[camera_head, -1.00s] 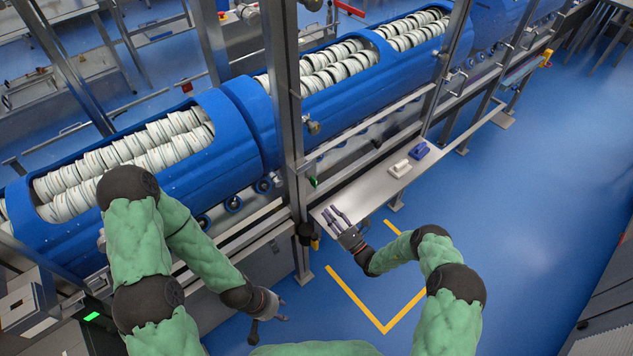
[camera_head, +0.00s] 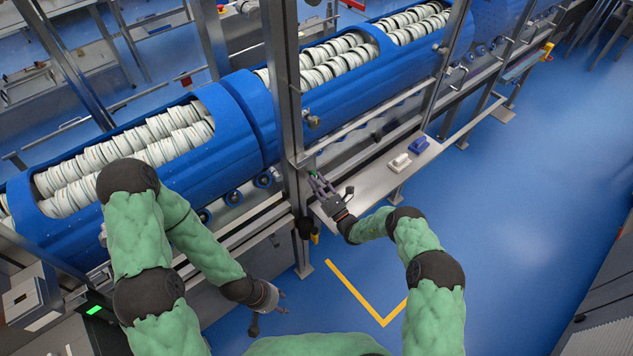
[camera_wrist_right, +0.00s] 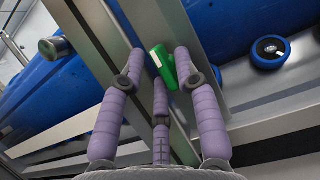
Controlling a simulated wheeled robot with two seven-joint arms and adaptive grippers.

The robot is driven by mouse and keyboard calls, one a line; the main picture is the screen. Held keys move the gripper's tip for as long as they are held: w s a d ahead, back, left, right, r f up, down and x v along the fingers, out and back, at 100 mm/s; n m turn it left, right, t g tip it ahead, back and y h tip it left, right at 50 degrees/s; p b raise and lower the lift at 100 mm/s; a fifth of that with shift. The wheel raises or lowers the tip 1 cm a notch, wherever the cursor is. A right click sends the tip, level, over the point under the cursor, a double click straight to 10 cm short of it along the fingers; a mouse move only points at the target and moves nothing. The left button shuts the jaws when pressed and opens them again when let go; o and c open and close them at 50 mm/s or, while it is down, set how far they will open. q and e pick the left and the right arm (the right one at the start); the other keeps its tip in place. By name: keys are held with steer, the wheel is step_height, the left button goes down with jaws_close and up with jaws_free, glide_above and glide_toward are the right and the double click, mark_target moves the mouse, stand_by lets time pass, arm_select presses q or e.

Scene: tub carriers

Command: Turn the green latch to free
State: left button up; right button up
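The green latch (camera_wrist_right: 164,68) is a small green handle with a white mark on a steel post (camera_wrist_right: 105,35). In the right wrist view it sits tilted between the fingertips of my right gripper (camera_wrist_right: 159,58). The purple fingers are spread on either side of it; whether they touch it I cannot tell. In the head view my right gripper (camera_head: 316,179) is at the post, and its fingers largely hide the latch. My left gripper (camera_head: 269,312) hangs low at the bottom centre, away from the latch, its fingers apart and empty.
Blue tub carriers (camera_head: 235,150) filled with white stacked rings run behind the post. A steel shelf (camera_head: 372,186) extends right, bearing a white block (camera_head: 399,163) and a blue block (camera_head: 418,145). A dark knob (camera_head: 305,228) sits below the latch. Blue floor lies open at right.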

jaws_close()
steer(key=n+g+b, duration=0.3)
steer(key=n, duration=0.4)
steer(key=n+g+y+b, duration=0.1)
steer(key=n+g+b, duration=0.2)
steer(key=n, duration=0.5)
steer(key=n+g+y+b, duration=0.1)
steer(key=n+g+b, duration=0.2)
steer(key=n+b, duration=0.2)
steer(key=shift+w+d+f+n, duration=0.1)
steer(key=shift+d+n, duration=0.05)
steer(key=shift+n, duration=0.45)
steer(key=shift+w+d+f+n, duration=0.1)
steer(key=shift+d+n, duration=0.05)
steer(key=shift+n, duration=0.45)
